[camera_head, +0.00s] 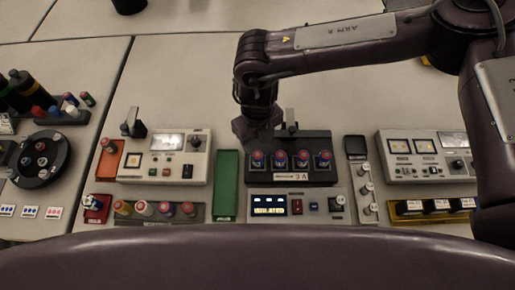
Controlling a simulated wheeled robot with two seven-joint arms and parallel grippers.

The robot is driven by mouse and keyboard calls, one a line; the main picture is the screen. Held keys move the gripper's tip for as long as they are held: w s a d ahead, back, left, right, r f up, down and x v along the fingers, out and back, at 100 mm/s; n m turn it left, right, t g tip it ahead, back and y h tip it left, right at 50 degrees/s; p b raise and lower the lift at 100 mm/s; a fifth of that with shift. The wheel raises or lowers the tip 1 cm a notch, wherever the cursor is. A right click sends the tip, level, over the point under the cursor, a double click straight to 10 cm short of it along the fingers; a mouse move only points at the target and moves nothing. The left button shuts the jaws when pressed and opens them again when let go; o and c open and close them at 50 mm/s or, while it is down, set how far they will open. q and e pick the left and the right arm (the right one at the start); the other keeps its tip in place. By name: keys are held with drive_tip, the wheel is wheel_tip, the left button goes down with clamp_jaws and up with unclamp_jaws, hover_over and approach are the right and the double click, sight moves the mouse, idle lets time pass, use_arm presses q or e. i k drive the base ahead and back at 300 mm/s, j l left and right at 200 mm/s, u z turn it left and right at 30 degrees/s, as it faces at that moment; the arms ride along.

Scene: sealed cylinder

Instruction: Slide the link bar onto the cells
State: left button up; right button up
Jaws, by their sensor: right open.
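Several red-topped cells (280,159) stand in a row in a dark block (308,178) right of centre. A small grey upright piece (291,118) rises at the block's back edge; I cannot tell whether it is part of the link bar, and no link bar shows clearly. A display (268,207) below the block reads "ISOLATED". My right gripper (256,136) points down at the block's back left corner, left of the grey piece. It is open, its fingers are mostly hidden by its own body, and I cannot tell if it touches anything. My left gripper is not in view.
A green plate (226,185) lies left of the block. A metered panel (164,158) and a rack of coloured caps (160,211) stand further left. Another panel (418,155) stands right. Dark bottles (30,92) and a round holder (40,158) are far left. The back table is mostly clear.

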sight(291, 120)
drive_tip(key=k, duration=1.5)
